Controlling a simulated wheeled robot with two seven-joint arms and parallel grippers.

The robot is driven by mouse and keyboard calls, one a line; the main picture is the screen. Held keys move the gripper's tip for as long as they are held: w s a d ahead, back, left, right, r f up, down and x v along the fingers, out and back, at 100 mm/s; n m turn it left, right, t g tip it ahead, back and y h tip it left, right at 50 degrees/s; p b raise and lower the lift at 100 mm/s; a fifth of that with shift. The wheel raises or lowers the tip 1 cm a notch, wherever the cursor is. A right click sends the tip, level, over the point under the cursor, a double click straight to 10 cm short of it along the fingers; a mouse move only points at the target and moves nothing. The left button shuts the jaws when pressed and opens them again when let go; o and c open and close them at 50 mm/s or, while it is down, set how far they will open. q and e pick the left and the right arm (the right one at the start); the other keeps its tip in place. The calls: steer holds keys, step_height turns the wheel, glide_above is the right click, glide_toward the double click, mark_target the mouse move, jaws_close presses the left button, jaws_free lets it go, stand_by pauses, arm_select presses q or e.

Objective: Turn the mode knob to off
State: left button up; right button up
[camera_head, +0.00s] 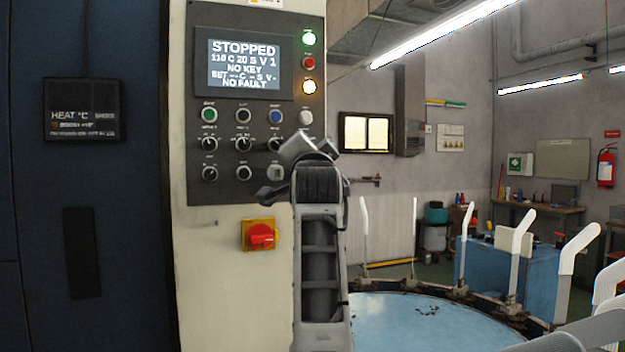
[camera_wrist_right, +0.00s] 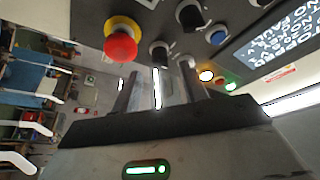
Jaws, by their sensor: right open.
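The control panel (camera_head: 228,158) carries black selector knobs in rows under a screen reading STOPPED. Small knobs (camera_head: 209,143) and (camera_head: 243,143) show at its left; their labels are too small to read, so I cannot tell which is the mode knob. My right gripper (camera_head: 285,170) is at the panel's lower right and hides part of it. In the right wrist view the gripper (camera_wrist_right: 160,74) is open. A black knob (camera_wrist_right: 158,50) shows just beyond and between its fingers; contact cannot be told. My left gripper is not in view.
A red mushroom button (camera_wrist_right: 120,46) on a yellow collar sits beside that knob, and a white button (camera_wrist_right: 187,61) on its other side. A red rotary switch (camera_head: 261,236) is below the panel. White leg forms (camera_head: 522,230) stand around the blue round table (camera_head: 410,322) at right.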

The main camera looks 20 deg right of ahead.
arm_select(q)
steer(key=b, duration=0.2)
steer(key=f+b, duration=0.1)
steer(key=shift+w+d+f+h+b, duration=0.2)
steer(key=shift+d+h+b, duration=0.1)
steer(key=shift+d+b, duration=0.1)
arm_select(e)
steer(key=v, duration=1.2)
